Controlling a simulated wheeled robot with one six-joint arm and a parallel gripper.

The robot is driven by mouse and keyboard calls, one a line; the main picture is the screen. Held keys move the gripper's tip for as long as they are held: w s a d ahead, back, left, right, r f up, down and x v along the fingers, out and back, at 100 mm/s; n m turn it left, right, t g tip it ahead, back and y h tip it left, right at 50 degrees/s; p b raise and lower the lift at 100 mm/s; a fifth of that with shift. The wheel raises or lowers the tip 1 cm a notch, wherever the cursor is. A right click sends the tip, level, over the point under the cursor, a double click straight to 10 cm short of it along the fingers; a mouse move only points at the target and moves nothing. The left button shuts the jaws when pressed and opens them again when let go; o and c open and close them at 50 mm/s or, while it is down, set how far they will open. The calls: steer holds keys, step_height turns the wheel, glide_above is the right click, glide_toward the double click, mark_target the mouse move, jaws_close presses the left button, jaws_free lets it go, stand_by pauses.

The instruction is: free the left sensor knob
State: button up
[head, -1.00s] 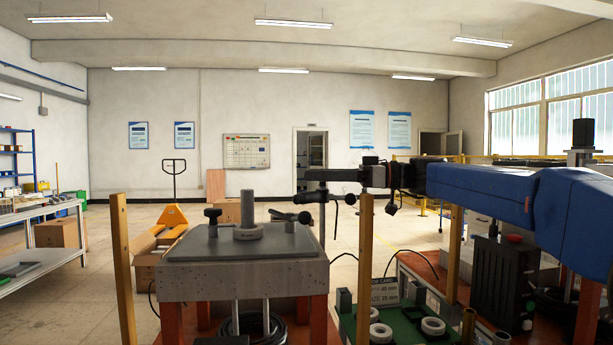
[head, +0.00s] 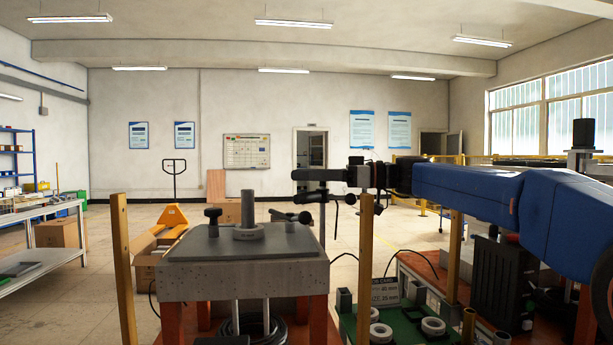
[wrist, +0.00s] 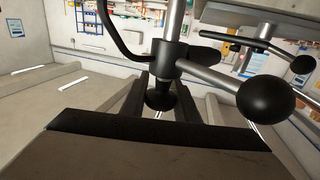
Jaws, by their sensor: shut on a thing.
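In the wrist view, a small black knob (wrist: 160,96) sits between the two dark fingers of my gripper (wrist: 158,88), just below a black clamp block on a steel post (wrist: 174,22). My gripper is shut on this knob. In the head view, my gripper (head: 300,174) reaches leftward at the sensor post, beside the right end of the grey-topped table. The gripped knob is hard to make out there. A larger black ball knob (wrist: 265,98) ends a steel lever from the same clamp block. I cannot tell from its looks which knob is the left sensor's.
The grey plate (head: 190,247) carries a ring with an upright shaft (head: 248,205) and a black knob (head: 213,213). Wooden posts (head: 365,255) stand at its corners. Another lever with a black ball (wrist: 303,65) lies at right in the wrist view. A green tray (head: 405,330) holds rings.

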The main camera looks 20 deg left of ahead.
steer(key=shift+n+g, duration=0.3)
steer(key=shift+g, duration=0.2)
steer(key=shift+o, duration=0.2)
steer(key=n+g+h, duration=0.1)
steer(key=n+g, duration=0.1)
steer(key=g, duration=0.1)
steer(key=s+n+g+h, duration=0.1)
steer(key=shift+d+h, duration=0.25)
steer(key=shift+h, duration=0.05)
steer(key=shift+s+d+n+g+h, duration=0.15)
steer(key=shift+n+g+h, duration=0.45)
steer(key=shift+g+h, duration=0.1)
steer(key=shift+s+d+n+g+h, duration=0.1)
steer(key=shift+d+n+g+h, duration=0.05)
steer(key=shift+n+g+h, duration=0.5)
steer(key=shift+s+d+n+g+h, duration=0.15)
steer(key=shift+n+g+h, duration=0.4)
steer(key=shift+g, duration=0.2)
steer(key=shift+c, duration=0.2)
steer(key=o, duration=1)
steer(key=shift+d, duration=0.1)
